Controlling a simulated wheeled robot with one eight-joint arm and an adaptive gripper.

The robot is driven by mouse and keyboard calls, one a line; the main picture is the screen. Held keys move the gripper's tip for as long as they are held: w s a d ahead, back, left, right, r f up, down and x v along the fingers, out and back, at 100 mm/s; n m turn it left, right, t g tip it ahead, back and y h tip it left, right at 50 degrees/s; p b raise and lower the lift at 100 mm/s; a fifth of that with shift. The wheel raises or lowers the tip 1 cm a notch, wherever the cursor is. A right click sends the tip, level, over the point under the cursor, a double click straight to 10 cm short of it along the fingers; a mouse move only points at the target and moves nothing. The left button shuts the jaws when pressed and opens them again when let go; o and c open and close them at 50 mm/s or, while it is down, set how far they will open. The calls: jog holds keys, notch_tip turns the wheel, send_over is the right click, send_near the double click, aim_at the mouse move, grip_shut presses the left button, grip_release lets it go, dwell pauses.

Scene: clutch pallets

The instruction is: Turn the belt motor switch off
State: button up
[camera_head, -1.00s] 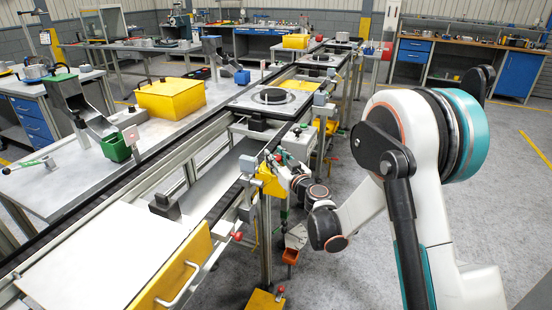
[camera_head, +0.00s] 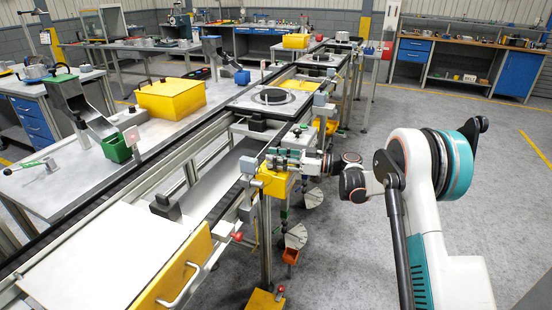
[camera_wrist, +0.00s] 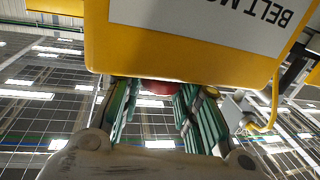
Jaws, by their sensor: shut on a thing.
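The belt motor switch is a yellow box (camera_wrist: 190,50) with a grey label reading "BELT MO", upside down in the wrist view and cut off by the edge. A red knob (camera_wrist: 159,87) sticks out of its near side. My gripper (camera_wrist: 155,98) has its green fingers on either side of the knob and is shut on it. In the head view the yellow box (camera_head: 272,181) sits at the conveyor's right edge, with my gripper (camera_head: 279,160) against it. The knob is hidden there, and its turn position cannot be told.
The conveyor (camera_head: 190,152) runs away beside the box, carrying a pallet with a black disc (camera_head: 272,96). A red knob (camera_head: 238,237) sits nearer, by the yellow guard (camera_head: 172,280). The floor to the right is clear.

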jog(key=n+g, duration=0.3)
jog(key=g, duration=0.1)
jog(key=shift+w+g, duration=0.1)
jog(key=shift+g, duration=0.2)
jog(key=shift+n+g+h, duration=0.6)
jog(key=shift+n+g, duration=1)
jog(key=shift+g, duration=0.9)
jog(key=shift+n+g, duration=0.4)
jog(key=shift+g, duration=0.1)
jog(key=o, duration=1)
jog(key=shift+o, duration=0.2)
notch_tip(320, 180, up, 10)
jog(key=shift+r, duration=0.1)
